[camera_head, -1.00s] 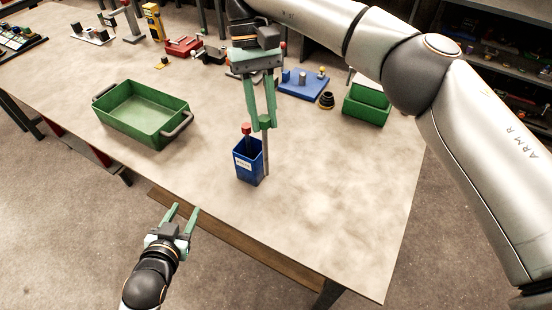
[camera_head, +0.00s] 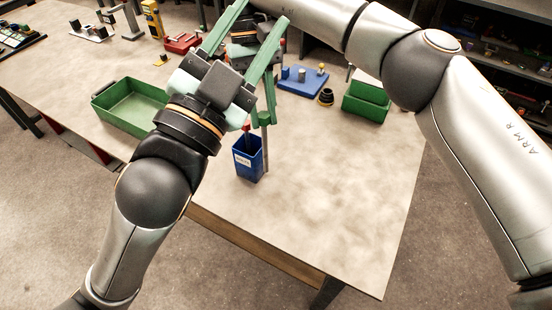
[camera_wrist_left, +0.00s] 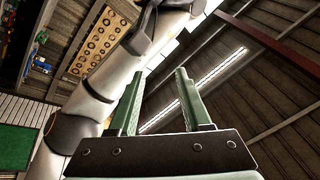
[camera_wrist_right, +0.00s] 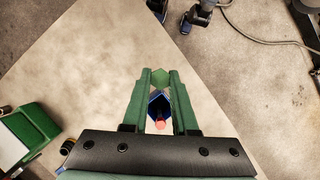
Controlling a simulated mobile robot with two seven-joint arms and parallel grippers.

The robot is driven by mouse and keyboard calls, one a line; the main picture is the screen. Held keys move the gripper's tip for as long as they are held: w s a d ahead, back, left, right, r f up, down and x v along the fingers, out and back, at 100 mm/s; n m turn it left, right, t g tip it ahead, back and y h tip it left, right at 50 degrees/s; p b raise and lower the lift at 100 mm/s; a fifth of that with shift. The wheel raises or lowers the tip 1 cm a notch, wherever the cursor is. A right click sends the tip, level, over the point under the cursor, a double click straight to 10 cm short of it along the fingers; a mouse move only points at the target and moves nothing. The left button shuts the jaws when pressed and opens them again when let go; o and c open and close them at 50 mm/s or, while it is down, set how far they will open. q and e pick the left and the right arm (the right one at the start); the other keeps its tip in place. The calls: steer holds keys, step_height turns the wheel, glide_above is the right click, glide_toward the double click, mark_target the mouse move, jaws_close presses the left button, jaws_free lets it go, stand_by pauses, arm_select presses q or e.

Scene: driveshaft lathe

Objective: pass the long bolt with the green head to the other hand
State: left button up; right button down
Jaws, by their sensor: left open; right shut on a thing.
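The long bolt hangs upright, head up, its grey shank (camera_head: 265,151) at the right side of a blue bin (camera_head: 249,166). Its green hexagonal head (camera_wrist_right: 160,79) shows in the right wrist view between the fingertips of my right gripper (camera_wrist_right: 160,74), which is shut on it. I cannot tell whether the shank's lower end touches the table. My left gripper (camera_head: 262,15) is open and raised in front of the right gripper, partly hiding it in the head view. In the left wrist view the left gripper (camera_wrist_left: 160,73) is empty, its fingers pointing upward toward the roof.
A red-topped item (camera_head: 246,128) stands in the blue bin. A green tray (camera_head: 118,105) lies at the left, partly behind my left arm. The front right of the table is clear.

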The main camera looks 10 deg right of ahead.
arm_select(q)
steer(key=s+d+f+m+g, duration=1.05)
steer(key=d+f+g, duration=0.2)
steer(key=d, duration=0.25)
steer(key=m+t+y, duration=0.8)
steer(key=m+y, duration=0.2)
steer(key=y, duration=0.4)
glide_toward(266, 133)
steer(key=shift+g, duration=0.25)
steer(key=x, duration=1)
steer(key=shift+w+r, duration=0.1)
steer(key=shift+w, duration=0.2)
